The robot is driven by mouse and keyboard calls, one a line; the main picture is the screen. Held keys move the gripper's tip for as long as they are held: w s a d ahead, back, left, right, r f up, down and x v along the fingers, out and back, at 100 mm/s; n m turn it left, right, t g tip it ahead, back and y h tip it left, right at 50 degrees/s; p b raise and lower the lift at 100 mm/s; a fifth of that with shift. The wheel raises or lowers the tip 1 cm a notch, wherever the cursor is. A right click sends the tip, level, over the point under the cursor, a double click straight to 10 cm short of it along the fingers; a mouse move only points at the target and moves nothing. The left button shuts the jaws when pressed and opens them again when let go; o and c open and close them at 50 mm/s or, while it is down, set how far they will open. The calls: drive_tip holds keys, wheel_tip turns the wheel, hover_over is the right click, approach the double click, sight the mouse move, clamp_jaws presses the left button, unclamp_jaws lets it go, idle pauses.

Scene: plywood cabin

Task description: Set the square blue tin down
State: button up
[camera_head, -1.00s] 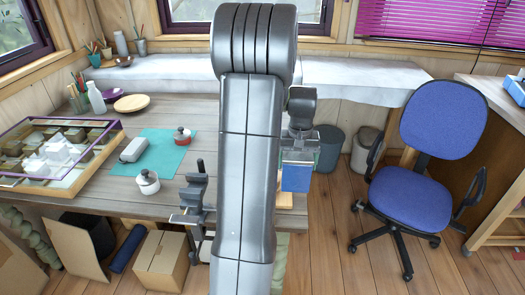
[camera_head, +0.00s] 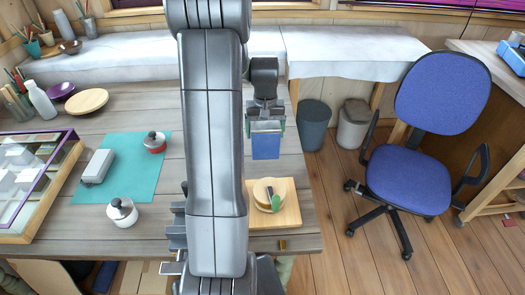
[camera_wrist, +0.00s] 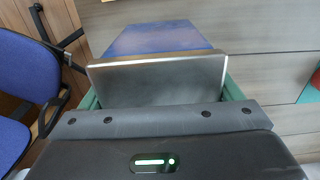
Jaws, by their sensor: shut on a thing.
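The square blue tin (camera_head: 266,146) hangs from my gripper (camera_head: 266,123), over the right part of the wooden table (camera_head: 184,235). In the head view its blue side shows below the fingers. My gripper's green-edged fingers are shut on the tin, one on each side. In the wrist view the tin (camera_wrist: 158,40) shows a blue face beyond a flat grey face, between the fingers. I cannot tell exactly how high it is above the tabletop.
A blue chair (camera_head: 430,170) and bins stand right. My arm hides the table's middle.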

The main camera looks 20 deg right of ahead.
sight(265, 147)
drive_tip(key=shift+f+p, duration=0.45)
drive_tip(key=shift+f, duration=3.05)
drive_tip(key=shift+f, duration=0.2)
drive_tip(key=o, duration=1)
drive_tip(key=shift+o, duration=0.2)
